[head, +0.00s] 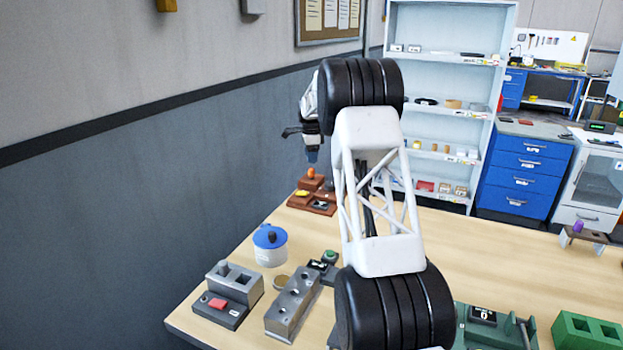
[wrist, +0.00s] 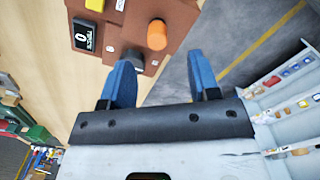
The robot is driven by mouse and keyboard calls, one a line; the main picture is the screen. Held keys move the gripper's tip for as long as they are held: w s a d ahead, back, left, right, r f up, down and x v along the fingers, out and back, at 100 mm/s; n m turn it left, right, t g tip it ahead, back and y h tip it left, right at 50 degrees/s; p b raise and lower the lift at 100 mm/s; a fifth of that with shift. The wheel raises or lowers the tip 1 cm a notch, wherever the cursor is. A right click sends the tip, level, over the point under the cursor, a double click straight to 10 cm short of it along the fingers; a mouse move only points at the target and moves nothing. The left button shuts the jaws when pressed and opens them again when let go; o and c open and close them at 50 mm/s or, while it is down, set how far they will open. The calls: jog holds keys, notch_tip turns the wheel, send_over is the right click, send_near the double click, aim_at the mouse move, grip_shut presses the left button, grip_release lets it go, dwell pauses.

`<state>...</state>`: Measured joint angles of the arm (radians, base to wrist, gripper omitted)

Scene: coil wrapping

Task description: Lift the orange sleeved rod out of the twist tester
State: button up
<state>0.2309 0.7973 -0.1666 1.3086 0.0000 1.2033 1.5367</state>
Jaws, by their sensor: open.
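The twist tester (head: 325,211) is a brown-red stepped block at the far left end of the table in the head view. It also shows in the wrist view (wrist: 118,38), with a black display reading 0 and a yellow part. The orange sleeved rod (head: 311,172) stands up from the tester's rear block. In the wrist view the orange rod (wrist: 157,34) shows mostly its round top, and its lower part is hidden. My gripper (head: 312,156) is above the rod, pointing down. In the wrist view my gripper (wrist: 163,76) has its blue fingers apart with nothing between them; the rod is beyond the fingertips.
A dark grey knob (wrist: 134,58) stands on the tester near the left finger. A blue-lidded white pot (head: 270,245), a grey block with holes (head: 293,304) and a grey fixture with a red part (head: 228,294) stand nearer on the table. A shelf unit (head: 440,90) stands behind.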

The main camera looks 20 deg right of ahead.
aim_at(311, 169)
jog(key=shift+f, duration=0.65)
jog(key=shift+s+f, duration=0.15)
jog(key=shift+f, duration=1.15)
jog(key=shift+s+f, duration=0.1)
jog(key=shift+f, duration=1.2)
grip_shut()
jog(key=shift+r, duration=0.15)
notch_tip(311, 169, up, 10)
jog(key=shift+f, duration=0.1)
